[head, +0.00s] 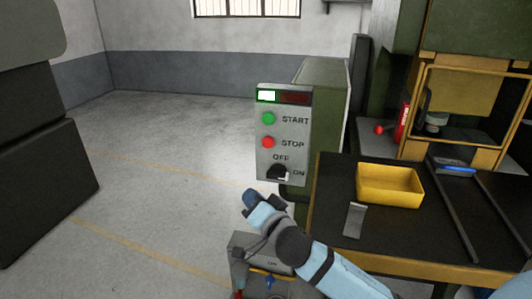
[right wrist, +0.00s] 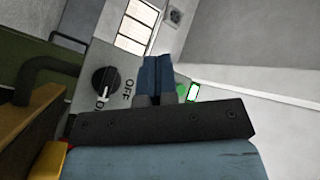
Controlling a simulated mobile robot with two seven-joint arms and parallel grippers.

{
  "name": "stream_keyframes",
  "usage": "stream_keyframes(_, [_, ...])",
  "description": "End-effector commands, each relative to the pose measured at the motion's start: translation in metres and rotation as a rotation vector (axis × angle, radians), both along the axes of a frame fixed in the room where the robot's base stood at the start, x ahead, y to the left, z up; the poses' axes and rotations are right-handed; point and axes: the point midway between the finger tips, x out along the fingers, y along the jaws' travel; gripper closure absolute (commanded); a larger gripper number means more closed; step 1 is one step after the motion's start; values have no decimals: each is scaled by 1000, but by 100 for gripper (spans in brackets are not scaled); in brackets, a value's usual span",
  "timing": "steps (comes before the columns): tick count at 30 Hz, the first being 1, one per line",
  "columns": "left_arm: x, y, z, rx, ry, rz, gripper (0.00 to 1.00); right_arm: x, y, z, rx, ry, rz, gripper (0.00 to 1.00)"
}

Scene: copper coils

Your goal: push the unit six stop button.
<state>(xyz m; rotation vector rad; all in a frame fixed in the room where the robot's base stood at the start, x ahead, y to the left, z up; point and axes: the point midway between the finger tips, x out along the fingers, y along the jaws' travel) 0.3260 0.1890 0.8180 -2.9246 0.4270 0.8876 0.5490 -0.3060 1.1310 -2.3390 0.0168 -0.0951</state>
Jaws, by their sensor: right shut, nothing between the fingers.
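A grey control panel (head: 285,155) stands upright in the middle of the head view. It bears a green START button (head: 268,118), a red STOP button (head: 268,142) below it and a black OFF/ON knob (head: 278,172) at the bottom. My right gripper (head: 249,196) is below and left of the knob in the head view, apart from the STOP button in the picture. In the right wrist view its blue fingers (right wrist: 155,72) are shut and empty, between the knob (right wrist: 105,81) and the green button (right wrist: 181,90). The STOP button is hidden there. My left gripper is not in view. I read no unit number.
A lamp (head: 267,96) at the panel's top glows green-white; the red one beside it is dark. Right of the panel, a dark bench (head: 335,235) holds a yellow bin (head: 390,185) and a metal strip (head: 354,220). The floor left of the panel is clear.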

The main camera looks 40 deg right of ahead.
Motion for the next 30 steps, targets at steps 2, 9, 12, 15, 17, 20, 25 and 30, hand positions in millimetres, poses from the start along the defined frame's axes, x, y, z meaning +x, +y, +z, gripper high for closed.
stream_keyframes(2, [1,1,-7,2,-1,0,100,6,-6,23,64,-68,-10,100])
stream_keyframes(9, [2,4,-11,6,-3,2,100,10,-15,60,187,-172,-18,100])
stream_keyframes(12, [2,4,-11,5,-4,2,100,10,-16,63,197,-180,-18,100])
stream_keyframes(15, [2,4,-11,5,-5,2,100,10,-16,63,198,-179,-18,100])
stream_keyframes(17, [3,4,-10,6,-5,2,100,10,-16,63,198,-179,-18,100])
stream_keyframes(20, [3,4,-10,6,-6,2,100,10,-16,63,197,-178,-19,100])
stream_keyframes(25, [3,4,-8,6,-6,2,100,15,-21,63,194,-177,-19,100])
stream_keyframes(30, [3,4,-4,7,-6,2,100,28,-37,64,191,-177,-19,100])
